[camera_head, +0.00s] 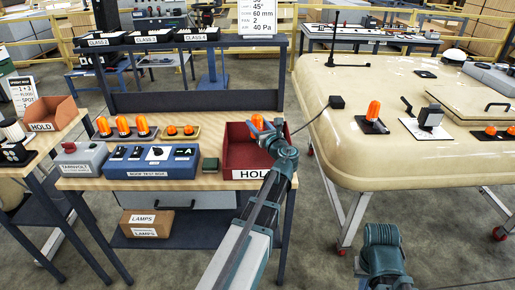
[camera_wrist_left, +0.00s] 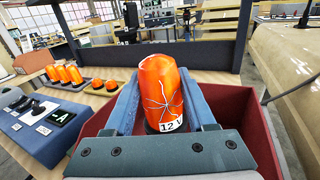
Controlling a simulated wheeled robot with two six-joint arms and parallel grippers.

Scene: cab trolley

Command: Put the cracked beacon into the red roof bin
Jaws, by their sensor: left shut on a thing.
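In the head view the beacon's orange top (camera_head: 257,121) shows past the gripper. The red bin (camera_head: 233,157), with a partly covered label, stands on the right end of the wooden bench. Its red wall (camera_wrist_left: 262,112) also shows around the gripper in the wrist view. The beacon is over the bin's opening; its exact height is unclear. My right gripper is out of view.
A blue test box (camera_head: 150,162) and a small green block (camera_head: 210,165) stand left of the bin. Several orange beacons (camera_head: 123,126) line up behind the box. The cream cab roof (camera_head: 400,160) with a mounted beacon (camera_head: 372,116) is close on the right.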

